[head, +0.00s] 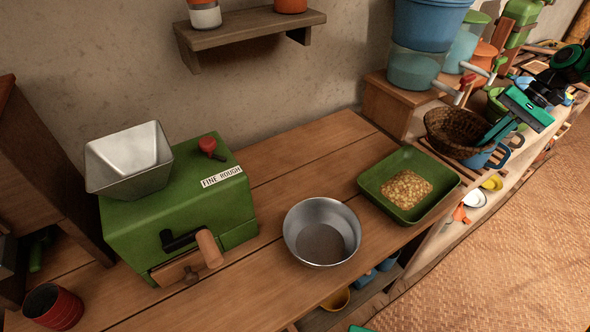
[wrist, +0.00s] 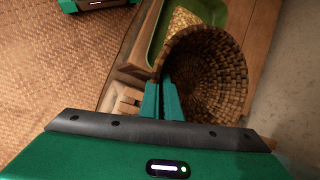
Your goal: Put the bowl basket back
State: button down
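The bowl basket (head: 450,127) is a brown woven bowl at the right in the head view, close to the step of the wooden stand. In the wrist view the basket (wrist: 215,75) shows its open inside. My gripper (head: 488,138) reaches in from the right. Its teal fingers (wrist: 161,100) are close together at the basket's rim, one outside and one inside, and look shut on the wall. The basket's underside is hidden, so I cannot tell whether it touches the surface below.
A green tray (head: 371,184) of grain lies left of the basket. A metal bowl (head: 292,243) and a green mill (head: 130,230) stand further left. Blue mugs (head: 482,158) are just below the basket. Tubs (head: 415,68) stand on the wooden stand behind.

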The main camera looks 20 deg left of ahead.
aim_at(432, 132)
jog(key=shift+a, duration=0.2)
jog(key=shift+w+a, duration=0.1)
jog(key=shift+a, duration=0.25)
jog(key=a, duration=0.4)
jog(key=a+m, duration=0.1)
jog(key=a, duration=0.4)
jog(key=a+m+t, duration=0.1)
jog(key=a, duration=0.3)
jog(key=shift+s+a+f, duration=0.2)
jog(key=shift+a+f, duration=0.15)
jog(key=s+a+m+t, duration=0.1)
jog(key=s+a+m, duration=0.35)
jog(key=a, duration=0.75)
jog(key=s+a+m+t, duration=0.1)
jog(key=s+a+t, duration=0.1)
jog(key=s+a, duration=0.8)
jog(key=s+a+m+t, duration=0.1)
jog(key=s+a+m, duration=0.3)
jog(key=a, duration=0.9)
jog(key=shift+n, duration=0.55)
jog(key=f, duration=1)
jog(key=shift+s+a, duration=0.2)
jog(key=shift+s, duration=0.15)
